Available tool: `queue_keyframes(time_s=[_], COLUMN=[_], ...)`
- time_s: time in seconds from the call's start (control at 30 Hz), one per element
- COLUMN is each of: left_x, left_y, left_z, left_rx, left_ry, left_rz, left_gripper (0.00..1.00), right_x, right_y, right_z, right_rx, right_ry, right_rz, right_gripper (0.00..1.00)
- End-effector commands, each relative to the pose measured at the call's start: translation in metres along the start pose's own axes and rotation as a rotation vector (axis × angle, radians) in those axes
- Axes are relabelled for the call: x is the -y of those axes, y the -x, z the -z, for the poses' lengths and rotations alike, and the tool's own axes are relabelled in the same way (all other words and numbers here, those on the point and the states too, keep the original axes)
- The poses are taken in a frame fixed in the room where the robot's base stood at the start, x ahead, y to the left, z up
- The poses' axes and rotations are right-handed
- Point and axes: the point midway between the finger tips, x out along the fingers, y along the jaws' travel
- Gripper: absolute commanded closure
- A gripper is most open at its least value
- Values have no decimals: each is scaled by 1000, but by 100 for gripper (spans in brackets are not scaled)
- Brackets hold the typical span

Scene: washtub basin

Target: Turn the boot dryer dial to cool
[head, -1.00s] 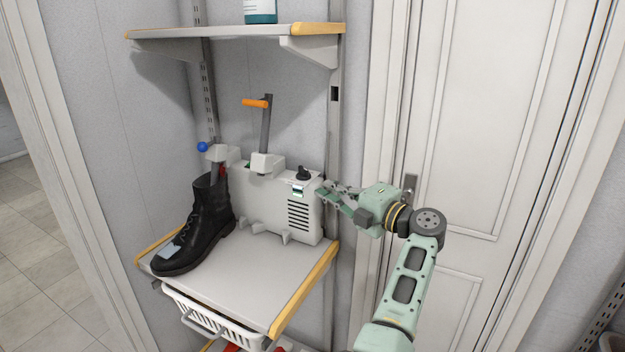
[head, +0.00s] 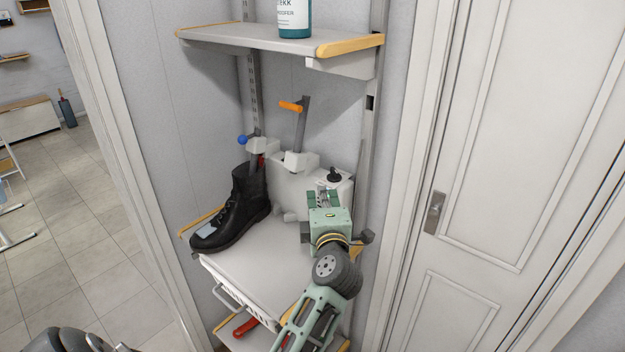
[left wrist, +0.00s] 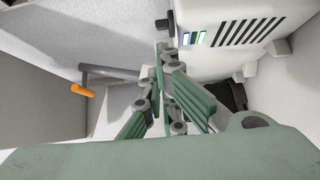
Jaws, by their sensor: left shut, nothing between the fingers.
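The white boot dryer (head: 285,186) stands on the middle shelf against the wall. Its black dial (head: 334,175) sits on top near the right end. In the left wrist view the dryer body (left wrist: 260,50) fills the upper right, with vent slots and a small coloured label. A dark knob-like part, apparently the dial (left wrist: 162,24), shows at its corner. My left gripper (head: 324,190) is shut and empty in front of the dryer's right end, just below the dial in the picture. Its fingers (left wrist: 162,55) hide the dryer's front there. Contact cannot be told. My right gripper is not in view.
A black boot (head: 235,215) stands left on the shelf (head: 245,255). An upper shelf (head: 270,38) holds a bottle (head: 294,15). A door (head: 510,150) is to the right.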

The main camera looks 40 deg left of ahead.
Motion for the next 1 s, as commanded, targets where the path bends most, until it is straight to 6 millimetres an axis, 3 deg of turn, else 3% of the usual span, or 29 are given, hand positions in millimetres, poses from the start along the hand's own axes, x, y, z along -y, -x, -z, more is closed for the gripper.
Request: queue_keyframes(time_s=[0.23,0.5,1.0], left_x=[-2,0,-1], left_y=[-47,-84,-91], left_z=[2,2,1], left_rx=[-6,-5,-6], left_ry=[-2,0,0], left_rz=[-1,0,1], left_gripper=[100,100,100], right_x=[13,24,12], right_y=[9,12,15], right_z=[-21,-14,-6], right_rx=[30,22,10], right_ry=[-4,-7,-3], right_rz=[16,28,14], right_gripper=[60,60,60])
